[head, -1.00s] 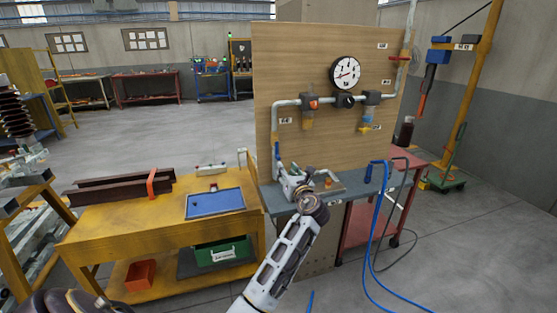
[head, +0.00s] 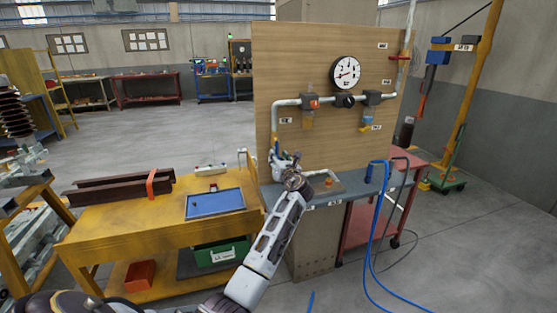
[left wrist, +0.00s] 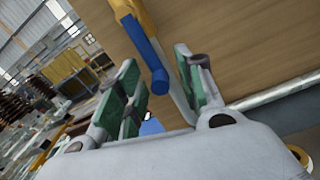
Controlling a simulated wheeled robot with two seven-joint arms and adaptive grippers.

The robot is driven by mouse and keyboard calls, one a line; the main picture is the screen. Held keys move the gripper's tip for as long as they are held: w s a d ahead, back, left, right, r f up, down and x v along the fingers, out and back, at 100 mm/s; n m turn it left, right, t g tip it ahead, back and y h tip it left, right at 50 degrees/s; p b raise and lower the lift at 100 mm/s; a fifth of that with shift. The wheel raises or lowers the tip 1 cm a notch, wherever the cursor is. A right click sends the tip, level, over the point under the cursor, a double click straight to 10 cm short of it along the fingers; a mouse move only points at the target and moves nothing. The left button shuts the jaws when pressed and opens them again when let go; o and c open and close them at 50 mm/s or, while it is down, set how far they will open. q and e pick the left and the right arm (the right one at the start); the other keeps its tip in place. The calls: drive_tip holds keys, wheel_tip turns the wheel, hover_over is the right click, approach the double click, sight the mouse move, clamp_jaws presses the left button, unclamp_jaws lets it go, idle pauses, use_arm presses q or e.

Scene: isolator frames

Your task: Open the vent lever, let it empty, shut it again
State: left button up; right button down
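The vent lever is a blue handle (left wrist: 150,55) on a yellow fitting (left wrist: 128,8), seen close up in the left wrist view. It slants down between the two green-padded fingers of my left gripper (left wrist: 158,65). The fingers are apart, with visible gaps beside the handle, so it is not clamped. In the head view, my left gripper (head: 284,158) is at the lower end of the left pipe drop and covers most of the lever there. A round dial gauge (head: 345,71) sits above the pipe (head: 322,101) on the wooden panel (head: 320,50). My right gripper is not in view.
A yellow table (head: 150,225) with a blue tray (head: 214,203) is at left. A blue hose (head: 373,235) hangs at the bench's right. Open floor lies further right.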

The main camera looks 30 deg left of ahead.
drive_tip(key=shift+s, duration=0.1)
use_arm(q)
clamp_jaws()
drive_tip(key=shift+w+r, duration=0.1)
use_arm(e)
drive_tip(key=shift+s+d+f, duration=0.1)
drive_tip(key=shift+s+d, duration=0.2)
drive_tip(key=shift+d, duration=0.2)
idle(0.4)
use_arm(q)
drive_tip(key=shift+d+n, duration=0.1)
drive_tip(key=shift+n, duration=0.3)
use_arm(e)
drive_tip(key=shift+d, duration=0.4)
